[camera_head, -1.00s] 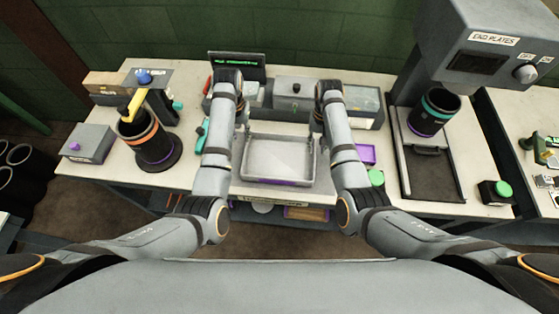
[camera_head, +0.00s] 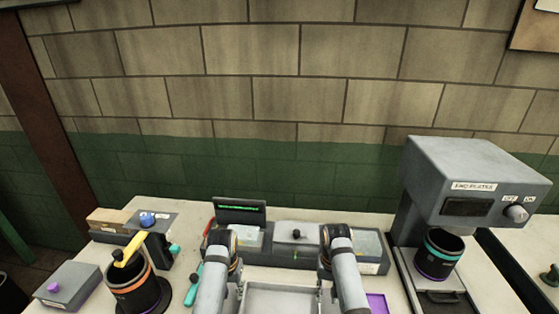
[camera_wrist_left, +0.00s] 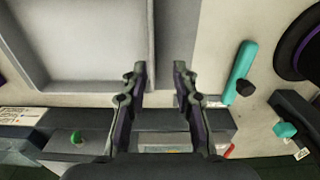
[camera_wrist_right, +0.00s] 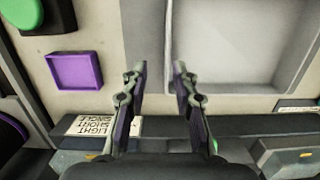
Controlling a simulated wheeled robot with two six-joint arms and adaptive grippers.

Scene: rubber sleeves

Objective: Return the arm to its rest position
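My left gripper (camera_wrist_left: 159,75) is open and empty in the left wrist view, its two fingers apart above the worktop, beside a grey tray (camera_wrist_left: 90,88). My right gripper (camera_wrist_right: 158,75) is also open and empty, beside the same tray, which shows at the right of the right wrist view (camera_wrist_right: 235,88). In the head view both forearms reach forward side by side over the worktop, with the tray (camera_head: 283,287) between them. The fingertips are hard to make out there.
An orange-banded black cylinder (camera_head: 136,292) stands at the left, near a grey box with a purple knob (camera_head: 68,286). A press labelled END PLATES (camera_head: 475,165) stands at the right, with a teal-banded sleeve (camera_head: 440,255). A small screen (camera_head: 240,212) and grey boxes (camera_head: 297,232) line the back.

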